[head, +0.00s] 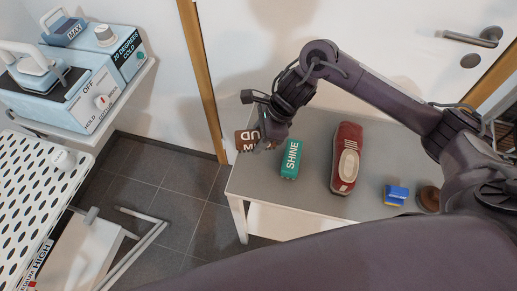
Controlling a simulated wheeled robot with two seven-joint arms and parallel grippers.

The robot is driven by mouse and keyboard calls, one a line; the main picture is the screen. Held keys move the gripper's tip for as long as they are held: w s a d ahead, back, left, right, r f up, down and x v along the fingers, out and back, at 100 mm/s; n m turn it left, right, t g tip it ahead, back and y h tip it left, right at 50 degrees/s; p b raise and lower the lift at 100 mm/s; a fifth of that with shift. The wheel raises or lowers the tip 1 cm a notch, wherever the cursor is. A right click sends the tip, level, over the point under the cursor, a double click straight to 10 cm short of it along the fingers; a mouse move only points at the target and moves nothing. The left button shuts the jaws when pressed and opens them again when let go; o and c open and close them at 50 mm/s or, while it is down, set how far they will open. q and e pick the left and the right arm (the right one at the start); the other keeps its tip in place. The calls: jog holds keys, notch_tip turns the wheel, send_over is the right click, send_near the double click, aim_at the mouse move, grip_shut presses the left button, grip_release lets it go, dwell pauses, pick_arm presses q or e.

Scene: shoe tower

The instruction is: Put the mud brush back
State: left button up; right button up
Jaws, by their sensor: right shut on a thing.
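The mud brush (246,139) is a brown block with white lettering that reads "MUD" upside down, at the left end of the grey table. My right gripper (258,127) is shut on it from above. Part of the brush is hidden by the gripper, and I cannot tell whether it touches the table top. A green block marked "SHINE" (291,158) lies just to its right. My left gripper is not in view.
The grey table (310,199) also holds a red shoe-shaped thing (346,160), a small blue and yellow block (396,195) and a brown round thing (429,198). Pale blue machines (62,95) stand on a shelf at left, above a perforated white board (40,190).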

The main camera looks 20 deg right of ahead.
aim_at(259, 156)
jog(key=shift+f, duration=0.8)
notch_tip(259, 156, down, 4)
jog(key=shift+f, duration=0.1)
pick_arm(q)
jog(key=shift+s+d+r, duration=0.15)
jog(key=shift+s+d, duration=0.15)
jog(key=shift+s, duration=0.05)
pick_arm(e)
jog(key=shift+f, duration=0.1)
jog(key=shift+f, duration=0.1)
jog(key=o, duration=1)
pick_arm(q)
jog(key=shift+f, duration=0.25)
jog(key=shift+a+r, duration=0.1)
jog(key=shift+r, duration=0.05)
